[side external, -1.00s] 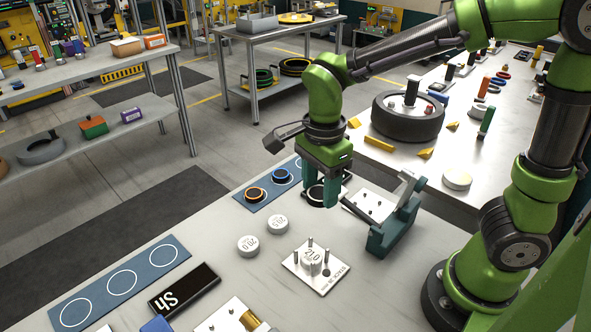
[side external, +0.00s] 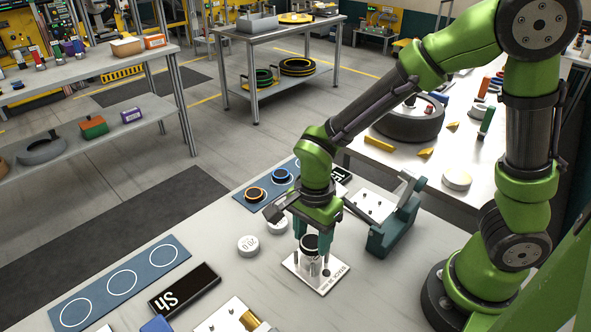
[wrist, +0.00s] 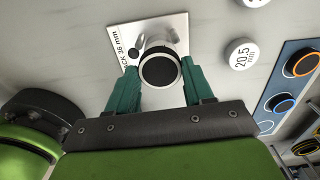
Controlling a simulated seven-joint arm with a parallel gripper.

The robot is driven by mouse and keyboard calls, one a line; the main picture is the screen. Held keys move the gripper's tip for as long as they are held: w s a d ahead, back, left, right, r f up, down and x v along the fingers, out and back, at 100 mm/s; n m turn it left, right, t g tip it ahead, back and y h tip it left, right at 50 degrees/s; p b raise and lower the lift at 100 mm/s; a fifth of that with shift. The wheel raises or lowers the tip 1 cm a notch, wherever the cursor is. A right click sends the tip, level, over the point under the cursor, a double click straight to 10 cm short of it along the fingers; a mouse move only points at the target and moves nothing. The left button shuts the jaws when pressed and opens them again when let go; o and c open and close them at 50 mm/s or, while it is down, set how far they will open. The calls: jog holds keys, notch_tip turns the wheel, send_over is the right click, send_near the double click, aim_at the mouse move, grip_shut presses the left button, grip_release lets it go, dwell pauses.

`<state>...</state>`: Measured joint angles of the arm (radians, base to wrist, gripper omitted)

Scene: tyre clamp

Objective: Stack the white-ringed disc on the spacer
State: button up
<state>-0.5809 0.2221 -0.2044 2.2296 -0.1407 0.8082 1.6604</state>
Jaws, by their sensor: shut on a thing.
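The white-ringed disc (side external: 310,242) is black on top and sits between the two teal fingers of my gripper (side external: 312,238), which is shut on it. In the wrist view the disc (wrist: 160,70) shows its pale ring, with a finger at each side of my gripper (wrist: 160,82). The disc is over the white stack plate (side external: 321,287), which has upright pins. The white spacer on the plate is mostly hidden under the disc and behind the fingers. I cannot tell whether the disc touches the spacer.
Two white round spacers (side external: 248,246) lie left of the plate. A blue ring mat (side external: 252,201) with orange and blue rings is behind. A teal clamp fixture (side external: 390,238) stands close on the right. A black sign (side external: 184,290) lies at front left.

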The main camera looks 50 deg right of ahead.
aim_at(312, 242)
jog(key=shift+f, duration=1.4)
jog(key=shift+f, duration=0.15)
jog(key=o, duration=1)
jog(key=shift+o, duration=0.2)
